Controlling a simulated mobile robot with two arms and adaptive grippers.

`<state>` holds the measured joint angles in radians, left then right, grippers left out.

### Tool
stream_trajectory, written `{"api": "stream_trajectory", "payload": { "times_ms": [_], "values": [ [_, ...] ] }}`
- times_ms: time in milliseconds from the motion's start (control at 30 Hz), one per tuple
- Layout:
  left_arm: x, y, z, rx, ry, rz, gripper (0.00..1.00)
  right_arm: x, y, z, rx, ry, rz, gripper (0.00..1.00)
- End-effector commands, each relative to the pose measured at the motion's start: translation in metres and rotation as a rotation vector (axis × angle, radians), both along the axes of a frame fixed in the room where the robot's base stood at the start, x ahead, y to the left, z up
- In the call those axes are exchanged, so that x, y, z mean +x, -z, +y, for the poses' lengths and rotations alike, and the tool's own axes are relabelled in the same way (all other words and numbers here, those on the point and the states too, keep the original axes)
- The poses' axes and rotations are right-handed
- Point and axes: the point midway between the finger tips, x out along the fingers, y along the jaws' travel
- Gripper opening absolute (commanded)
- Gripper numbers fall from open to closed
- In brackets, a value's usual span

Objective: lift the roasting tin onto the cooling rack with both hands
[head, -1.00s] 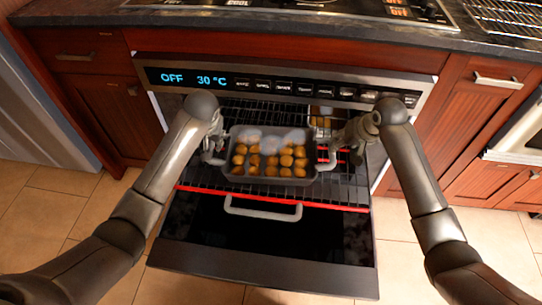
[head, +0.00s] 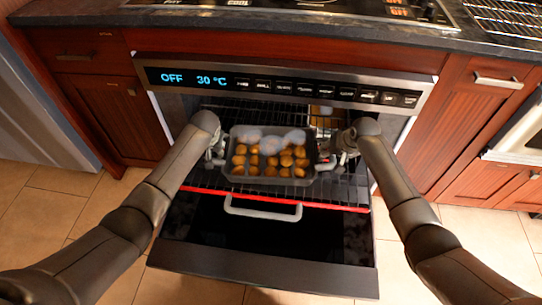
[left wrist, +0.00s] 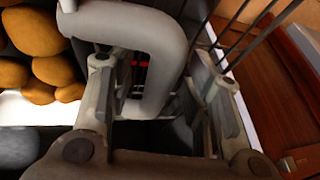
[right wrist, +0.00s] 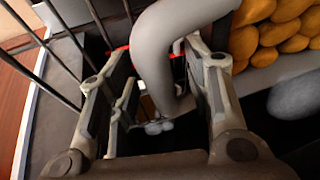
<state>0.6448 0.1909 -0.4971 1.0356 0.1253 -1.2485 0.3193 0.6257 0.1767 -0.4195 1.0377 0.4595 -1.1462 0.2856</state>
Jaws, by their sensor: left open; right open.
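The grey roasting tin (head: 272,182) sits on the pulled-out oven rack, filled with round golden pieces and some pale lumps. My left gripper (head: 217,156) is at the tin's left handle. In the left wrist view the open jaws (left wrist: 160,95) stand on either side of the grey handle (left wrist: 150,30). My right gripper (head: 330,160) is at the tin's right side. In the right wrist view its open jaws (right wrist: 155,90) have the right handle (right wrist: 155,50) between them. The cooling rack (head: 505,18) lies on the counter at the top right.
A red-edged wire rack (head: 340,207) is under the tin. The dark counter (head: 90,18) runs along the back, with a cooktop (head: 290,10) on it.

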Motion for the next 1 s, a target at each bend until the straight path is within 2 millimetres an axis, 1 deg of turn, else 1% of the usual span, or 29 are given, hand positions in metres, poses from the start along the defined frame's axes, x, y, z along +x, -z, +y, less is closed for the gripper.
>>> {"api": "stream_trajectory", "payload": {
  "times_ms": [300, 367, 667, 1000],
  "values": [
    [0.0007, 0.0009, -0.0002, -0.001, 0.001, -0.001, 0.45, 0.0004, 0.0010, 0.0003, 0.000, -0.001, 0.000, 0.45],
    [0.0007, 0.0009, -0.0002, -0.001, 0.001, -0.001, 0.39, 0.0004, 0.0010, 0.0003, 0.000, -0.001, 0.000, 0.39],
    [0.0005, 0.0008, -0.0001, -0.001, 0.000, 0.000, 0.00, 0.0002, 0.0011, 0.0000, 0.000, 0.000, 0.000, 0.00],
    [0.0005, 0.0009, 0.0000, 0.000, 0.000, 0.000, 0.00, 0.0002, 0.0011, -0.0001, -0.001, 0.000, 0.000, 0.00]
  ]
}}
